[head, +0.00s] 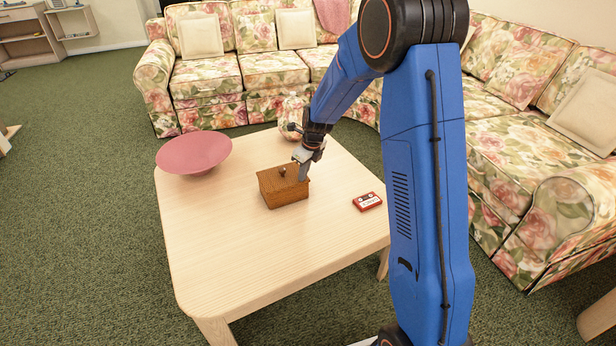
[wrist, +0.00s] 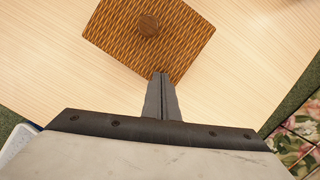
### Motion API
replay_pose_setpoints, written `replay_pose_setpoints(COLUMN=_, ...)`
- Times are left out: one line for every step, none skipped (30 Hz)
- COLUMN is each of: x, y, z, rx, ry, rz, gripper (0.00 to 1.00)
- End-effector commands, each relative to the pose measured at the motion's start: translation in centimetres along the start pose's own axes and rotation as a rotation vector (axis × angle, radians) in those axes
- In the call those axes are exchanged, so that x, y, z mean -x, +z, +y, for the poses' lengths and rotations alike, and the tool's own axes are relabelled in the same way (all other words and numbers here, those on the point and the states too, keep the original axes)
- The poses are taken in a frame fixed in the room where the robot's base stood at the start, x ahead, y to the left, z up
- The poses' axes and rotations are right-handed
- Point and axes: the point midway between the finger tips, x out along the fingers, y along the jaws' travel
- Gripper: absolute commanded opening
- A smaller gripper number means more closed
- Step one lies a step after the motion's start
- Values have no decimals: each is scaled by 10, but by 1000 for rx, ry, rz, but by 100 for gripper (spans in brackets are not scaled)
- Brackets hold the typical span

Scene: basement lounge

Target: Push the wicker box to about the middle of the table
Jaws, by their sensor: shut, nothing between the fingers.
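The wicker box (head: 284,190) is brown and woven, with a round knob on its lid. It stands upright near the middle of the light wooden table (head: 230,259). In the wrist view the box (wrist: 128,32) fills the top centre, with its knob in sight. My gripper (head: 303,177) is shut and empty, at the box's right end in the head view. In the wrist view the closed fingertips (wrist: 161,76) meet the edge of the box. I cannot tell for sure whether they touch it.
A pink bowl (head: 194,153) stands at the table's far left corner. A red cassette (head: 367,201) lies to the right of the box. A rounded, patterned object (head: 292,130) is partly hidden behind my arm. Floral sofas border the back and right. The table's front is clear.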

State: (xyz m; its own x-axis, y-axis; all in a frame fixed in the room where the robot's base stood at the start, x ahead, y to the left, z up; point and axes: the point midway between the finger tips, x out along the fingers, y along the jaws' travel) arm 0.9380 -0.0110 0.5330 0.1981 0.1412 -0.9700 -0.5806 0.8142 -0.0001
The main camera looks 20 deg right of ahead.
Motion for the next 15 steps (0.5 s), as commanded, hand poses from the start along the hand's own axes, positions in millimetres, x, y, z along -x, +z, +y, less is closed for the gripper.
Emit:
replay_pose_setpoints(x=-4, y=8, z=1, rx=2, ry=1, rz=1, gripper=0)
replay_pose_setpoints(x=-5, y=12, z=1, rx=2, ry=2, rz=2, gripper=0)
replay_pose_setpoints(x=-6, y=18, z=1, rx=2, ry=1, rz=2, gripper=0)
replay_pose_setpoints(x=-7, y=22, z=0, rx=3, ry=1, rz=1, gripper=0)
replay_pose_setpoints(x=-8, y=27, z=0, rx=2, ry=1, rz=1, gripper=0)
replay_pose_setpoints(x=-10, y=33, z=1, rx=2, ry=1, rz=1, gripper=0)
replay_pose_setpoints(x=-11, y=37, z=1, rx=2, ry=1, rz=1, gripper=0)
replay_pose_setpoints(x=-12, y=41, z=1, rx=2, ry=1, rz=1, gripper=0)
replay_pose_setpoints(x=-13, y=46, z=1, rx=2, ry=1, rz=1, gripper=0)
replay_pose_setpoints(x=-14, y=49, z=1, rx=1, ry=1, rz=1, gripper=0)
replay_pose_setpoints(x=-14, y=51, z=1, rx=1, ry=1, rz=1, gripper=0)
replay_pose_setpoints(x=-15, y=53, z=1, rx=0, ry=1, rz=1, gripper=0)
replay_pose_setpoints(x=-15, y=54, z=1, rx=0, ry=1, rz=2, gripper=0)
replay_pose_setpoints(x=-15, y=55, z=1, rx=0, ry=1, rz=2, gripper=0)
replay_pose_setpoints(x=-15, y=55, z=1, rx=0, ry=1, rz=2, gripper=0)
